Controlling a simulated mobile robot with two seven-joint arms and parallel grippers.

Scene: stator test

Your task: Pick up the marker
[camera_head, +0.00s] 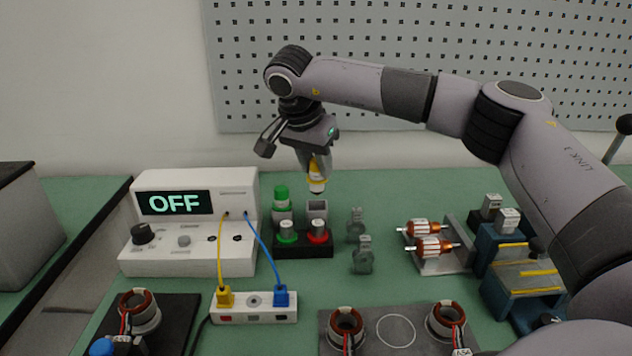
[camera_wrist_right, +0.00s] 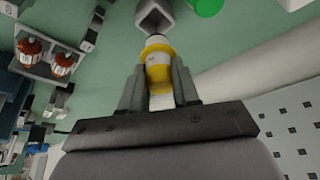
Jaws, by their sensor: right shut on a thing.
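The marker (camera_head: 316,184) is white with a yellow band and a dark tip that points down. My right gripper (camera_head: 316,163) is shut on it and holds it upright above the grey square holder (camera_head: 317,208). In the right wrist view the marker (camera_wrist_right: 158,65) sits between the two fingers of the gripper (camera_wrist_right: 158,82), with the open holder (camera_wrist_right: 154,20) just beyond it. A green-capped marker (camera_head: 281,196) stands in the holder to the left. My left gripper is not in view.
A white test box reading OFF (camera_head: 190,225) stands at left, with yellow and blue leads to a socket strip (camera_head: 254,314). A button box (camera_head: 302,246), grey clips (camera_head: 362,255), orange rotors (camera_head: 430,247) and stators (camera_head: 346,328) occupy the green table.

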